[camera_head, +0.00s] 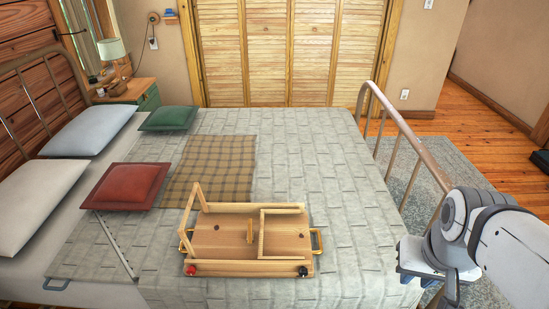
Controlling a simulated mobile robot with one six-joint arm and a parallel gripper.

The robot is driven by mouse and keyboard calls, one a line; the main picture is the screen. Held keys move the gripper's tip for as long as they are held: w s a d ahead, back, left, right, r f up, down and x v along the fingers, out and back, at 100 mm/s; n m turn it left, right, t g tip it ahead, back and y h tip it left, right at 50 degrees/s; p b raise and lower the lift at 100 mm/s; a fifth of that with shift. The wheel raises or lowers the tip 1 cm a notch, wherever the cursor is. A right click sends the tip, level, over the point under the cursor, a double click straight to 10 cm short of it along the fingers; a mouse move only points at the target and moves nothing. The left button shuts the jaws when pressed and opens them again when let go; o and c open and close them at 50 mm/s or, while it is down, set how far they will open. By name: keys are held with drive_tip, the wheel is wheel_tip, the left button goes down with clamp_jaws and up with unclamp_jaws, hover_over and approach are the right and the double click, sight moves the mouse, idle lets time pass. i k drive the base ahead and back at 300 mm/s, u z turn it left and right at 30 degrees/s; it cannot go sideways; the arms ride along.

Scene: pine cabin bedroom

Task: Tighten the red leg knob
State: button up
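The red leg knob (191,269) sits at the near left corner of a wooden folding bed tray (230,232). The tray lies on the bed with its wooden legs up. A black knob (303,271) sits at its near right corner. One leg frame stands up on the left, and another wooden frame lies over the right half. Brass-coloured handles show on the left and right sides. My arm (470,230) shows at the lower right, beside the bed and well apart from the tray. My gripper cannot be made out in this view.
A metal footboard rail (407,135) stands between the bed and the rug at the right. A plaid blanket (212,168), a red cushion (125,186) and a green cushion (168,118) lie behind the tray. The quilt (345,200) right of the tray is clear.

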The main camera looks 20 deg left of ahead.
sight(191, 270)
drive_tip(key=z, duration=1.5)
drive_tip(key=k, duration=1.8)
drive_tip(key=u, duration=1.95)
drive_tip(key=i, duration=1)
drive_tip(key=u, duration=0.1)
drive_tip(key=k, duration=0.4)
